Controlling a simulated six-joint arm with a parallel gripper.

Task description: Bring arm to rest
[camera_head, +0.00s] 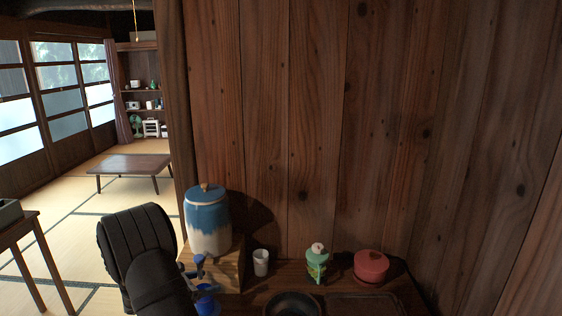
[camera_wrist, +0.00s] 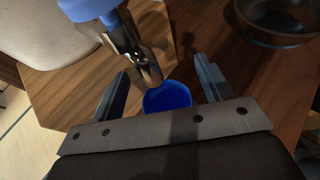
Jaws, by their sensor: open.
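My gripper (camera_wrist: 162,67) is open in the wrist view, its two fingers spread apart with nothing held between them. A blue cup (camera_wrist: 168,97) shows between the fingers, below the metal tap (camera_wrist: 140,55) with its blue handle (camera_wrist: 90,8); I cannot tell how near the fingers are to the cup. In the head view my dark arm reaches in at lower left, beside the blue and white dispenser (camera_head: 208,228). The blue cup (camera_head: 207,304) also shows there at the bottom edge. The gripper's fingers are not clear in the head view.
The dispenser stands on a wooden block (camera_head: 231,272) against the plank wall. To its right are a white cup (camera_head: 261,262), a green bottle (camera_head: 317,263), a red pot (camera_head: 370,266), a dark bowl (camera_head: 292,305) and a tray (camera_head: 362,304). A low table (camera_head: 134,162) stands far left.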

